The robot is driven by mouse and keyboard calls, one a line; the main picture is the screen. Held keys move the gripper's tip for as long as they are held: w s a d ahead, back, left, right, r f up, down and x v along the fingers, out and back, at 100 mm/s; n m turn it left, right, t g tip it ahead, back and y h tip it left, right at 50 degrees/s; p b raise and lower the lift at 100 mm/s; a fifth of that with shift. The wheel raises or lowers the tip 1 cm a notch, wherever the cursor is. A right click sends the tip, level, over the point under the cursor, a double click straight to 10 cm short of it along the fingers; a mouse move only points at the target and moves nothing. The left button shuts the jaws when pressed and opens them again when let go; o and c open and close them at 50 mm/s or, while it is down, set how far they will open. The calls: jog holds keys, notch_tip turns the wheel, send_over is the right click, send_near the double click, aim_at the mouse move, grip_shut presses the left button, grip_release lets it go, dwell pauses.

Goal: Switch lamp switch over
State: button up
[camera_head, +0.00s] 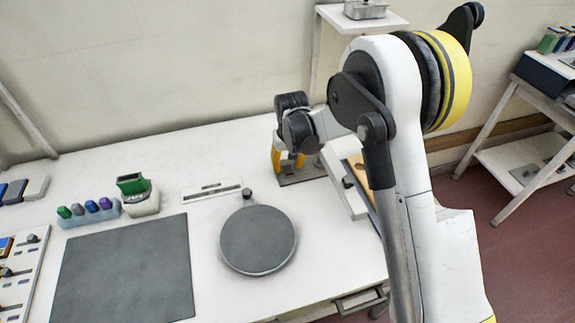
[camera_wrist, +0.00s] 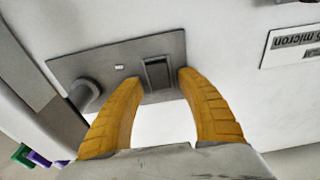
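In the wrist view a dark rocker switch (camera_wrist: 157,73) sits in a grey metal plate (camera_wrist: 65,66). A rounded grey post or knob (camera_wrist: 84,94) stands on the plate to its left. My gripper (camera_wrist: 161,80) is open, with its yellow fingers apart and their tips to the left and right of the switch in the picture. In the head view my gripper (camera_head: 286,164) points down over the plate (camera_head: 305,175) at the back of the white table. My gripper and arm hide the switch there.
A white label strip (camera_head: 212,189), a round grey disc (camera_head: 258,240) and a dark mat (camera_head: 125,270) lie left and in front of my gripper. A green-topped device (camera_head: 138,194) and a rack of coloured pieces (camera_head: 88,213) stand further left. A shelf (camera_head: 362,18) stands behind.

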aim_at(289, 171)
jog(key=shift+r, duration=0.1)
notch_tip(289, 171, up, 12)
jog(key=s, duration=0.1)
jog(key=shift+s+d, duration=0.25)
jog(key=shift+s, duration=0.05)
dwell(0.4)
jog(key=s+d+r+m+t, duration=0.2)
jog(key=s+d+r, duration=0.8)
jog(key=s+r, duration=0.15)
jog(key=s+d+t, duration=0.1)
jog(key=s+d, duration=0.3)
jog(key=s, duration=0.3)
jog(key=s+d+f+m+t, duration=0.1)
jog(key=s+d+t, duration=0.1)
jog(key=s+d, duration=0.2)
jog(key=s, duration=0.3)
jog(key=shift+s+t, duration=0.3)
jog(key=shift+s, duration=0.1)
